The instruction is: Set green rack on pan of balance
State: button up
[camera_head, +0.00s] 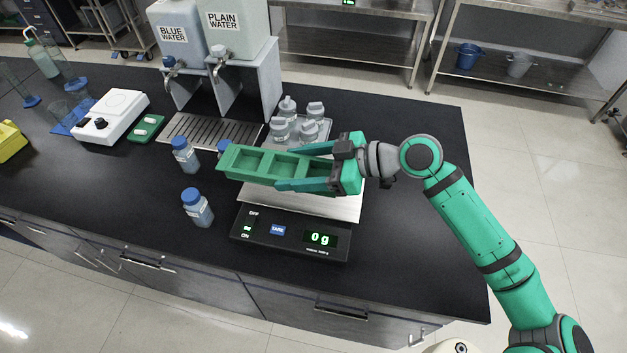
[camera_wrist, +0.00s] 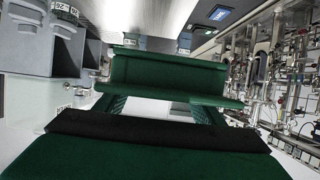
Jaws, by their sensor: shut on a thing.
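The green rack (camera_head: 262,166) is a long open tray with several square compartments. My gripper (camera_head: 310,168) is shut on its right end and holds it roughly level above the balance. In the wrist view the green rack (camera_wrist: 165,75) fills the middle, between the fingers. The balance has a silver pan (camera_head: 318,203) and a black front with a lit display (camera_head: 320,239) reading 0 g. The rack and gripper hide the rear part of the pan. The rack's left end reaches out past the pan's left side. I see no contact between rack and pan.
Two blue-capped bottles (camera_head: 197,207) (camera_head: 185,155) stand left of the balance, and another blue cap shows behind the rack's left end. Several clear bottles (camera_head: 288,108) stand on a tray behind the rack. Water dispensers (camera_head: 238,40) and a drip grate (camera_head: 210,131) are farther back.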

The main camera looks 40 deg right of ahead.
aim_at(310, 173)
jog(key=d+f, duration=0.4)
jog(key=f, duration=0.1)
jog(key=shift+w, duration=0.1)
jog(key=f, duration=0.2)
jog(key=shift+d+f, duration=0.3)
jog(key=shift+f, duration=0.6)
jog(key=shift+f, duration=0.15)
jog(key=o, duration=1.1)
jog(key=shift+d+r, duration=0.15)
jog(key=shift+r, duration=0.05)
jog(key=v, duration=1.2)
